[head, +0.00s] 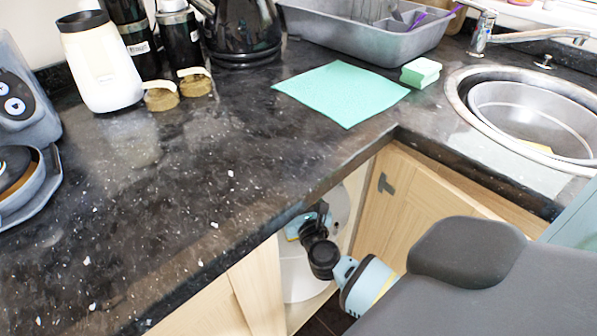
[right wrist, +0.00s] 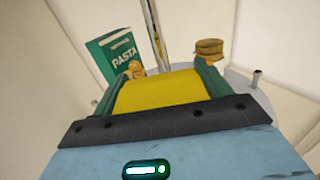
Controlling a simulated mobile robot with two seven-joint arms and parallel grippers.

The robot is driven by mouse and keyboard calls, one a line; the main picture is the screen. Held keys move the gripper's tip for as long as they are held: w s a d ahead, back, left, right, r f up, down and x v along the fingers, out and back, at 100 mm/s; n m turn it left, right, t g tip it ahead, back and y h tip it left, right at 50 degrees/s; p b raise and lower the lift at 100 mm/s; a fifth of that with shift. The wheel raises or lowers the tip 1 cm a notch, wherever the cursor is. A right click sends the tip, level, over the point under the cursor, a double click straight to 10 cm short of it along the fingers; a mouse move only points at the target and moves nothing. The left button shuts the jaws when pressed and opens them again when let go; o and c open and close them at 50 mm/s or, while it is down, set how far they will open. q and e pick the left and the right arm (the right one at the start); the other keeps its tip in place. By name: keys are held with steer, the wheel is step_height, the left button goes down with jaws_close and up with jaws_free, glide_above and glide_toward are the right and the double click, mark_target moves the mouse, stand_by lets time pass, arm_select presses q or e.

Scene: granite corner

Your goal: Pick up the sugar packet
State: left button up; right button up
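A plain yellow block-shaped packet (right wrist: 165,90), which I take for the sugar packet, lies between the two green fingers of my right gripper (right wrist: 165,75) in the right wrist view. The fingers touch both of its sides with no gap that I can see. No label shows on it. In the head view my right arm reaches down into the open corner cupboard under the counter; the packet cannot be made out there. My left gripper is not in view.
A green pasta box (right wrist: 117,57) stands left beyond the gripper and a brown-yellow round item (right wrist: 209,49) right, on a pale shelf (right wrist: 262,98) with a metal pole (right wrist: 155,35). The counter edge (head: 300,205) overhangs the cupboard. The cupboard door (head: 410,200) is beside my arm.

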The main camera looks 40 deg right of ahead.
steer(key=c, duration=0.9)
steer(key=shift+c, duration=0.5)
steer(key=shift+r, duration=0.1)
steer(key=shift+r+p, duration=0.3)
steer(key=shift+r, duration=0.2)
steer(key=r, duration=0.1)
steer(key=s+r+p, duration=0.1)
steer(key=shift+a+r, duration=0.2)
steer(key=shift+r, duration=0.1)
steer(key=r+v, duration=0.1)
steer(key=v, duration=1.4)
